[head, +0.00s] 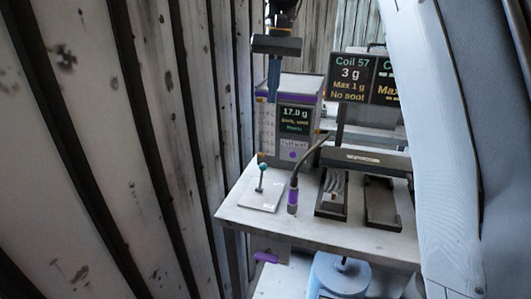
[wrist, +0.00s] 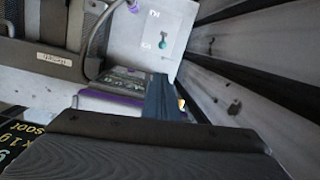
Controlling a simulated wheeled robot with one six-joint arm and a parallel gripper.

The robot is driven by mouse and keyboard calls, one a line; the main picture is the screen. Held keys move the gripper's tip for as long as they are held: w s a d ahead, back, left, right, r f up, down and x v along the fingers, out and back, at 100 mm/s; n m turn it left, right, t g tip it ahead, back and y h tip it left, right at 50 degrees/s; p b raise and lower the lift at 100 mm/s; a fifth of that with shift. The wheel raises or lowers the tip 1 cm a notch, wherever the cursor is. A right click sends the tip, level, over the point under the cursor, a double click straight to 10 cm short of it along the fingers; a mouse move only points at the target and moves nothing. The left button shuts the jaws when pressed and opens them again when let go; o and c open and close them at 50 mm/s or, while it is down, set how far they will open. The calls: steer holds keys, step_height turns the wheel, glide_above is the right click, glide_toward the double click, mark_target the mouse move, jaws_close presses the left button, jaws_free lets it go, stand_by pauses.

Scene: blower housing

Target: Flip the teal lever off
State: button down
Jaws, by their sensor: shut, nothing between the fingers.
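The teal lever (head: 262,168) is a thin stalk with a teal ball on a white plate (head: 268,204) at the left end of the bench. It looks close to upright, leaning slightly. In the wrist view the teal knob (wrist: 163,43) shows on its plate, beside small marks too blurred to read. My gripper (head: 271,98) hangs at the top of the head view, with narrow blue fingers pointing down. It is shut and empty, above and behind the lever, well apart from it. Its blue fingers also show in the wrist view (wrist: 163,97).
A grey box with a purple-trimmed top and a "17.0 g" screen (head: 295,115) stands behind the lever. A cable with a purple end (head: 292,198) is right of the lever plate. Two black trays (head: 382,205) lie further right. A corrugated wall (head: 130,150) runs close on the left.

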steer(key=shift+s+a, duration=0.1)
steer(key=shift+a, duration=0.05)
steer(key=p, duration=0.4)
glide_toward(261, 177)
steer(key=w+f, duration=0.1)
steer(key=f, duration=0.1)
steer(key=w+f, duration=0.2)
steer(key=f, duration=0.1)
steer(key=shift+w+d+f, duration=0.3)
